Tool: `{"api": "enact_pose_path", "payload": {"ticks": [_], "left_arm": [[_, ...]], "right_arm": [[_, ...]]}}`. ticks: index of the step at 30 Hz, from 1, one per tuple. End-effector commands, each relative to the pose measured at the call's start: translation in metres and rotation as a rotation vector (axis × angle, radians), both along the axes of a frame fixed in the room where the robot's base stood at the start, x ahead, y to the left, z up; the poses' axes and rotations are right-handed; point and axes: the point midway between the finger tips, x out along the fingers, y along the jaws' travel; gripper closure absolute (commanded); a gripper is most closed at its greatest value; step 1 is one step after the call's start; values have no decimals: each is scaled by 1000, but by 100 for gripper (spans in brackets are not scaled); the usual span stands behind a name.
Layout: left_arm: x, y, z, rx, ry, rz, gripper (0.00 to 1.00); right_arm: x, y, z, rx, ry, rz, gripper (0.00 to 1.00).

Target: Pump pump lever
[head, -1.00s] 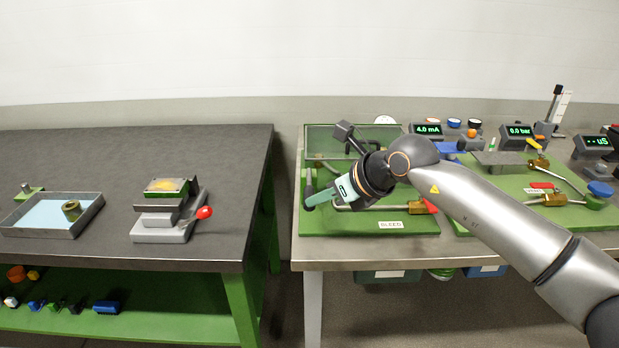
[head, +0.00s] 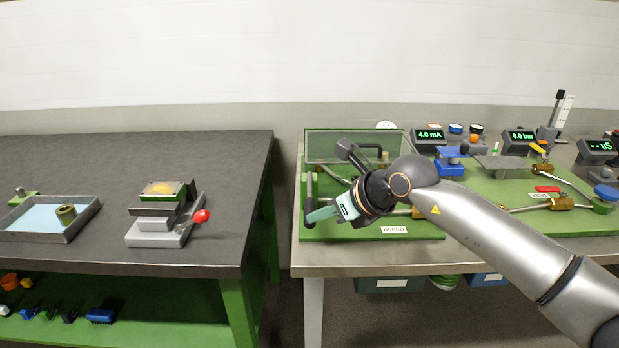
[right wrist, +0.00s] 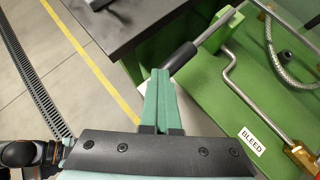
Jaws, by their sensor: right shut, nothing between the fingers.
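The pump lever (head: 309,188) stands at the left edge of the green board on the right bench. In the right wrist view its dark grip (right wrist: 182,59) sits on a steel rod that runs up to a green post (right wrist: 232,32). My right gripper (head: 318,215) is shut and empty, its teal fingers pointing left. In the right wrist view the fingertips (right wrist: 160,72) are at the end of the grip; I cannot tell whether they touch it.
The green board (head: 430,232) carries pipes, a brass valve and a BLEED label (head: 394,230). Gauges and more valves stand further right. A gap separates the left table (head: 90,160), which holds a tray (head: 83,222) and a red-knobbed device (head: 155,240).

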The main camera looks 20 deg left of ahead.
Motion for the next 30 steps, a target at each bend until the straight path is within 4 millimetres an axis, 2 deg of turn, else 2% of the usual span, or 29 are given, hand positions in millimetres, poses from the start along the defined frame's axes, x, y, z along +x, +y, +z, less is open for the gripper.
{"api": "enact_pose_path", "payload": {"ticks": [5, 30], "left_arm": [[-1, 0, 5, 1, 2, 1, 50], [-2, 0, 43, -2, 6, 5, 50]], "right_arm": [[0, 1, 8, 1, -1, 2, 100], [3, 4, 76, -1, 2, 4, 100]]}}
